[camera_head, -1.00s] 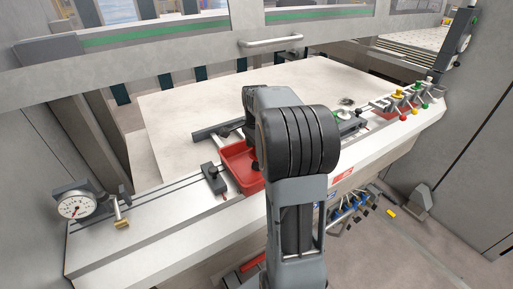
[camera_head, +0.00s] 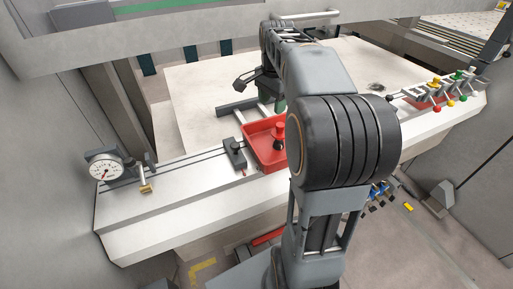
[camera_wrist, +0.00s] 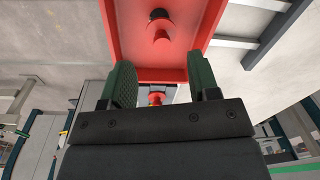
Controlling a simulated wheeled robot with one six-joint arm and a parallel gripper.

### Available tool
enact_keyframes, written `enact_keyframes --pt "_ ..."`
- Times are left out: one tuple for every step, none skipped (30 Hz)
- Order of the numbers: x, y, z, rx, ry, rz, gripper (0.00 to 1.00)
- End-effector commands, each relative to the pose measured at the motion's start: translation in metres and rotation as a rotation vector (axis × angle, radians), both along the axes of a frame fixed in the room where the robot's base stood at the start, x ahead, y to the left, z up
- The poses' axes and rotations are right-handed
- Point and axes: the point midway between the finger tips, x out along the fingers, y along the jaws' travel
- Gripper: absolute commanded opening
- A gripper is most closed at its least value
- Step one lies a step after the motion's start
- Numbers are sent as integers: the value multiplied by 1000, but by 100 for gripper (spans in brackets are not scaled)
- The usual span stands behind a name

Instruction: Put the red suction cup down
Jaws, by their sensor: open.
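A red suction cup (camera_head: 278,130) with a dark end stands inside the red tray (camera_head: 252,149) on the machine's front ledge. In the wrist view the suction cup (camera_wrist: 161,27) lies beyond my fingertips, inside the tray (camera_wrist: 115,30), apart from both fingers. My gripper (camera_wrist: 163,78) is open, its two green-padded fingers spread with nothing held between them. In the head view my arm hides most of the gripper; a green part of it (camera_head: 280,105) shows just behind the tray. The tray's right side is hidden by my arm.
A dial gauge (camera_head: 105,169) stands at the ledge's left end, and a dark clamp block (camera_head: 234,152) sits left of the tray. Several coloured toggle clamps (camera_head: 452,88) stand at the right. A small red part (camera_wrist: 156,98) shows between my fingers, farther off.

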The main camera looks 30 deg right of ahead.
Motion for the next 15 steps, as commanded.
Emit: enact_keyframes --pt "-10 20 -3 -15 -24 119 55" --pt "-16 30 -6 -25 -38 197 55" --pt "-24 43 -11 -41 -57 301 55" --pt "-30 53 -15 -54 -72 378 55" --pt "-37 62 -19 -66 -86 456 55" --pt "-45 74 -26 -84 -105 556 55" --pt "-52 81 -31 -98 -117 628 55" --pt "-59 89 -36 -111 -130 700 55" --pt "-67 98 -43 -129 -146 789 55" --pt "-73 104 -49 -142 -157 854 55" --pt "-79 110 -54 -156 -167 914 55" --pt "-86 117 -60 -172 -180 988 55" --pt "-91 121 -65 -184 -188 1040 55" --pt "-96 125 -70 -195 -195 1086 55" --pt "-102 129 -76 -208 -206 1141 55"
